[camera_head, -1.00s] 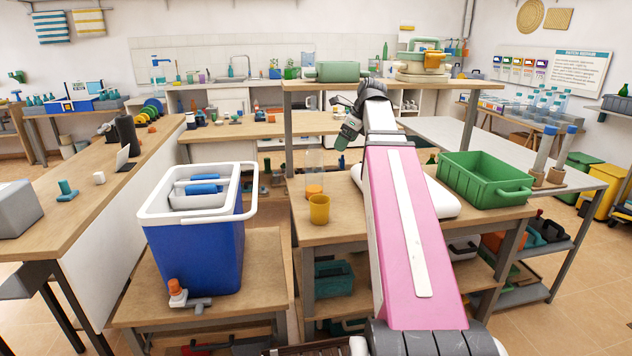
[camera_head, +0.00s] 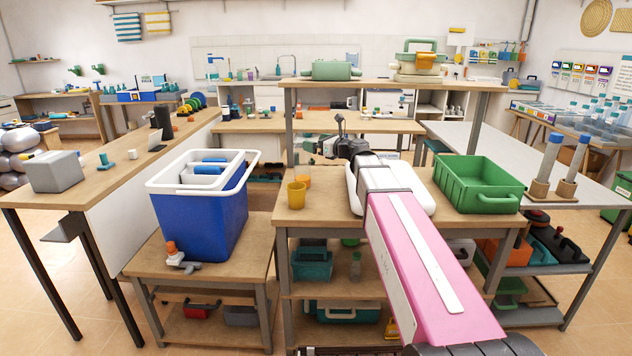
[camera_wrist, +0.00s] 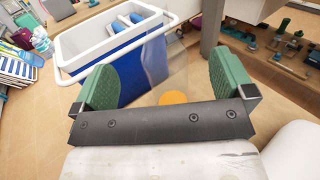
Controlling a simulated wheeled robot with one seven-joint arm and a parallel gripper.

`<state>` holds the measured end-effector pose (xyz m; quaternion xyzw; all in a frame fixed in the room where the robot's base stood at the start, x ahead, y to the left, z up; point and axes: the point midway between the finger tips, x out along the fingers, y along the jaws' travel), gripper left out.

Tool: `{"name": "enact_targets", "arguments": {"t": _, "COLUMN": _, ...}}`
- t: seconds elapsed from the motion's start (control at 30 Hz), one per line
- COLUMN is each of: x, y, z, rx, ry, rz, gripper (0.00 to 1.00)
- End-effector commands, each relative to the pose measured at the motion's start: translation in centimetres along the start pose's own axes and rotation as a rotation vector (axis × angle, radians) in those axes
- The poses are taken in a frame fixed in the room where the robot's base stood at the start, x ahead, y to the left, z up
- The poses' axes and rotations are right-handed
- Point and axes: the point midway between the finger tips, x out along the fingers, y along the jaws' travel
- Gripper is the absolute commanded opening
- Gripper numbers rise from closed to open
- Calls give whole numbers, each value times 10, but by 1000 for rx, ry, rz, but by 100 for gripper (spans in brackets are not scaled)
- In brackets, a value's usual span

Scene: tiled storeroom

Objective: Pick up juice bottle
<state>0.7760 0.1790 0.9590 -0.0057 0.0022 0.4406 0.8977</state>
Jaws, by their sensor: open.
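A clear bottle with an orange lower part, which I take for the juice bottle (camera_head: 303,180), stands on the wooden table behind a yellow cup. It is faint and partly hidden in the head view. In the wrist view its orange part (camera_wrist: 172,98) shows between the fingers, just beyond the dark gripper body, with a faint clear shape above it. My gripper (camera_wrist: 163,85) is open, its two green fingers spread to either side of it. I cannot tell whether either finger touches it. In the head view my gripper (camera_head: 312,147) points left above the table.
The yellow cup (camera_head: 297,195) stands near the table's left edge. A blue and white cooler (camera_head: 200,220) is to the left on a lower table. A green crate (camera_head: 478,198) stands right of my arm. A raised shelf (camera_head: 385,84) spans above the table.

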Motion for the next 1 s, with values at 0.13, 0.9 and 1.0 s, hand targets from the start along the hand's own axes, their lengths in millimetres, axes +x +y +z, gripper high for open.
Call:
{"name": "enact_targets", "arguments": {"t": 0.13, "x": 3, "y": 0, "z": -11, "rx": 9, "ry": -10, "rz": -8, "gripper": 100}}
{"name": "enact_targets", "arguments": {"t": 0.9, "x": 29, "y": 0, "z": -81, "rx": 7, "ry": -10, "rz": -6, "gripper": 100}}
{"name": "enact_targets", "arguments": {"t": 1.0, "x": 34, "y": 0, "z": -81, "rx": 7, "ry": -9, "rz": -6, "gripper": 100}}
